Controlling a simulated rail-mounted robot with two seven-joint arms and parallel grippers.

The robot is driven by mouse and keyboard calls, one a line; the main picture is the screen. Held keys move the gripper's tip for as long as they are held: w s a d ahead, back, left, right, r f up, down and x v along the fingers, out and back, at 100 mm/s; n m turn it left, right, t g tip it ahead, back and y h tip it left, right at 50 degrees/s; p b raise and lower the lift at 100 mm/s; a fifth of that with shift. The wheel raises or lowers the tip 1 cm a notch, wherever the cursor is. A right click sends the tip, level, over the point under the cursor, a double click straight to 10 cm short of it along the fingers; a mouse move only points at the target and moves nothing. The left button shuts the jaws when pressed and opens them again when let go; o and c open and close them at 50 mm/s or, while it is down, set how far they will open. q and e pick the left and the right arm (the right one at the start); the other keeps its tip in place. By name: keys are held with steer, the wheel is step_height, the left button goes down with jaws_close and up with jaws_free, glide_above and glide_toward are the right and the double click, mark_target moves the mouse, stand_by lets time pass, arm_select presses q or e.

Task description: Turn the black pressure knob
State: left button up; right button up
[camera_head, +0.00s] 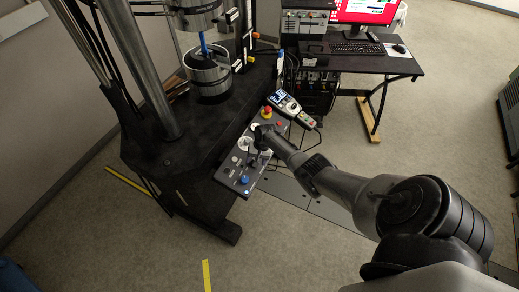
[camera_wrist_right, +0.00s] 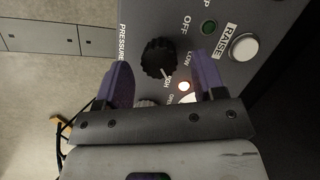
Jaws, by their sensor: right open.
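The black pressure knob (camera_wrist_right: 157,58) is round and ribbed, on the grey control panel (camera_wrist_right: 185,12) beside the word PRESSURE. Its white pointer mark faces down and slightly right, near the label HIGH. My right gripper (camera_wrist_right: 163,66) is open, with one purple finger on each side of the knob. I cannot tell whether either finger touches it. In the head view my right gripper (camera_head: 261,137) is over the middle of the control panel (camera_head: 228,179) and hides the knob. My left gripper is not in view.
A white RAISE button (camera_wrist_right: 243,47), a dark green light (camera_wrist_right: 208,27) and a lit lamp (camera_wrist_right: 183,86) are near the knob. A red emergency button (camera_head: 266,112) and a handheld controller (camera_head: 286,104) are at the panel's far end. The black test frame (camera_head: 185,165) stands to the left.

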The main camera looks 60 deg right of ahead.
steer(key=p+v, duration=0.3)
steer(key=v, duration=0.9)
steer(key=shift+s+r, duration=0.15)
steer(key=shift+r, duration=0.15)
